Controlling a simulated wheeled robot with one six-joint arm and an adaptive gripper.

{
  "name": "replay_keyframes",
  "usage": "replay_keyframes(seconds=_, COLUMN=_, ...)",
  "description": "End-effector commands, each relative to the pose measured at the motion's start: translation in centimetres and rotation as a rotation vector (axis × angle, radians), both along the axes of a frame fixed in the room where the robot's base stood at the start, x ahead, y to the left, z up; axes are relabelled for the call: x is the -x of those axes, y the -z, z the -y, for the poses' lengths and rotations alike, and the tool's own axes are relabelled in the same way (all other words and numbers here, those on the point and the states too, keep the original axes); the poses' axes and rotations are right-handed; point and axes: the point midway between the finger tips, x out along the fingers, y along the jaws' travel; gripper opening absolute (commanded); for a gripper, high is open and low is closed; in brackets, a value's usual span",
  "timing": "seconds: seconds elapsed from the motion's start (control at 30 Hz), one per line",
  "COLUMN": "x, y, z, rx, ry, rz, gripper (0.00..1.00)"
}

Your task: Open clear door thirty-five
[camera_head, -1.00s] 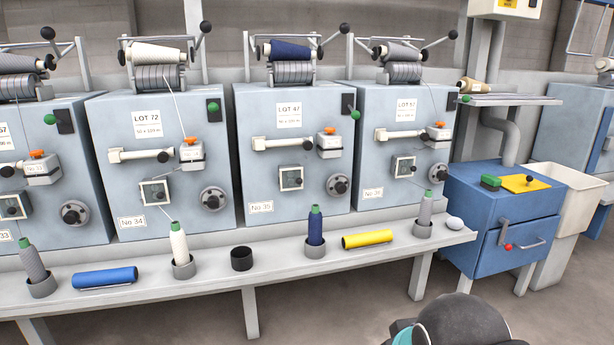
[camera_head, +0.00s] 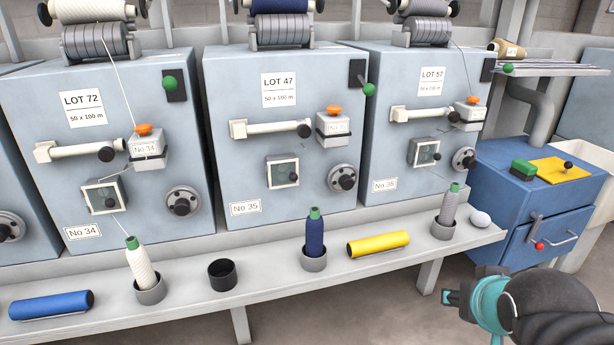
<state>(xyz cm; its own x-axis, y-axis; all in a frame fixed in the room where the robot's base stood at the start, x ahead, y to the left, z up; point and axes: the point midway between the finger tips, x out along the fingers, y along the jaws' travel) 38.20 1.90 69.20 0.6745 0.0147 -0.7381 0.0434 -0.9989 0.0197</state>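The clear door (camera_head: 283,172) of unit No 35 is a small square window in a pale frame, with a dark round knob at its right side. It sits low on the front of the grey-blue cabinet (camera_head: 247,125) labelled LOT 47 and looks shut. My gripper (camera_head: 452,298) is at the lower right, in front of the bench and well below and to the right of the door. A dark and teal tip shows at its left end. Its fingers are too small and too side-on to tell open from shut, and I see nothing held.
The bench (camera_head: 200,307) in front of the cabinets carries a navy cone (camera_head: 315,235) in a grey cup, a yellow tube (camera_head: 378,245), an empty black cup (camera_head: 222,274) and a white cone (camera_head: 141,265). A blue cabinet (camera_head: 530,215) stands right. Similar small doors are on No 34 and No 36.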

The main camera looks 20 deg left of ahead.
Motion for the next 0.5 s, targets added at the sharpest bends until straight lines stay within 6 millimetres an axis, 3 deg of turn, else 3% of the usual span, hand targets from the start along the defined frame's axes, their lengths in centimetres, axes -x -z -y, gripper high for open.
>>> replay_keyframes(seconds=0.03, x=-2.2, y=0.0, z=-1.1, rx=-0.004, ry=-0.026, rz=0.056, gripper=0.45)
replay_keyframes(seconds=0.2, x=-8.3, y=-1.3, z=-5.8, rx=-0.061, ry=-0.126, rz=0.275, gripper=0.45)
replay_keyframes(seconds=0.33, x=-11.5, y=-2.2, z=-11.0, rx=-0.149, ry=-0.243, rz=0.423, gripper=0.45)
replay_keyframes(seconds=0.5, x=-13.1, y=-3.3, z=-18.1, rx=-0.299, ry=-0.403, rz=0.577, gripper=0.45)
